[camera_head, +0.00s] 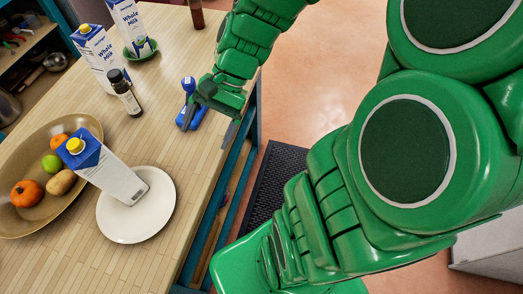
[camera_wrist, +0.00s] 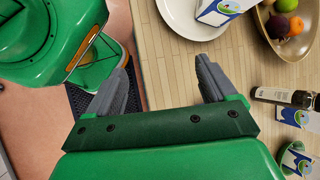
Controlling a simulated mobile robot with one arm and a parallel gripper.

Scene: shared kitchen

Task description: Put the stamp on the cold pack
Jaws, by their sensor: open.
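A blue object with a rounded knob (camera_head: 188,84), which looks like the stamp, stands near the table's right edge in the head view. Blue also shows lower down at a flat blue piece (camera_head: 197,118), possibly the cold pack; the arm and a grey finger partly cover this area. I cannot tell whether the two blue parts touch or are separate. My gripper (camera_head: 208,124) is just right of and over them, pointing down. In the wrist view my gripper (camera_wrist: 163,64) has its grey fingers wide apart, with only tabletop and table edge between them. Neither blue part shows there.
A white plate (camera_head: 112,222) bears a tilted milk carton (camera_head: 122,182). Left of it is a fruit bowl (camera_head: 18,225). A dark bottle (camera_head: 125,92) and two more milk cartons (camera_head: 95,55) stand behind. Bare wood lies between the bottle and plate.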

